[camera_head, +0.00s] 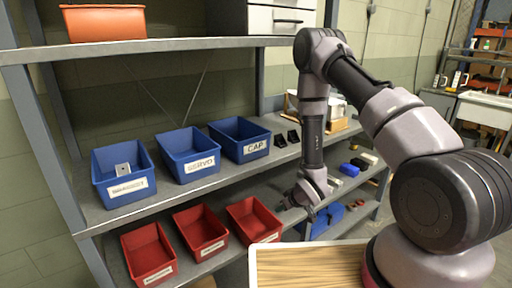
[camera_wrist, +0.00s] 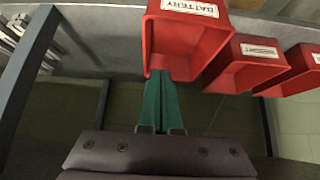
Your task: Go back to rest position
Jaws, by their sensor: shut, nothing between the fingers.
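My gripper (camera_wrist: 160,78) is shut, with its green fingers together and nothing between them in the wrist view. Its fingertips appear just in front of the red bin labelled BATTERY (camera_wrist: 190,55); I cannot tell whether they touch it. In the head view my arm reaches down toward the lower shelf. The gripper end (camera_head: 290,203) is beside the right-most red bin (camera_head: 254,221), and its fingers are hard to make out there.
Blue bins (camera_head: 191,161) stand on the middle shelf (camera_head: 100,214) and red bins on the lower one. A wooden-topped surface (camera_head: 305,270) is in front. An orange bin (camera_head: 103,23) and white drawers (camera_head: 281,17) are on the top shelf. Dark floor shows below the shelf.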

